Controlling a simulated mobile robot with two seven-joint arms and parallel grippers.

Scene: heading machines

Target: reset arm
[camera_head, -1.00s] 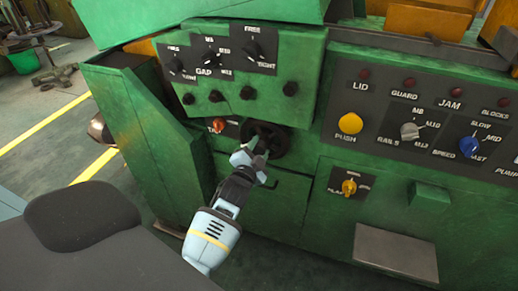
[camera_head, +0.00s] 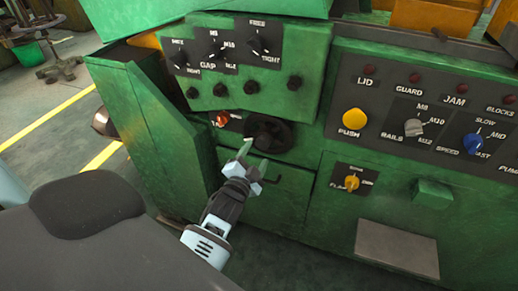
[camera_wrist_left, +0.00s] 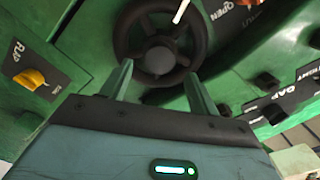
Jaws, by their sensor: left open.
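My left gripper (camera_head: 251,160) is in front of the green machine, just below a black handwheel (camera_head: 270,134) in the head view. In the left wrist view the two fingers of my left gripper (camera_wrist_left: 158,84) are spread apart, with the handwheel (camera_wrist_left: 160,45) beyond them. Nothing is held between the fingers. The fingers look apart from the wheel. My right gripper is in neither view.
Green machine panels surround the wheel. A gap panel (camera_head: 222,50) with knobs is above it. A yellow push button (camera_head: 355,119), a blue speed knob (camera_head: 472,144) and a yellow knob (camera_head: 351,183) are to the right. Open floor (camera_head: 62,125) lies at left.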

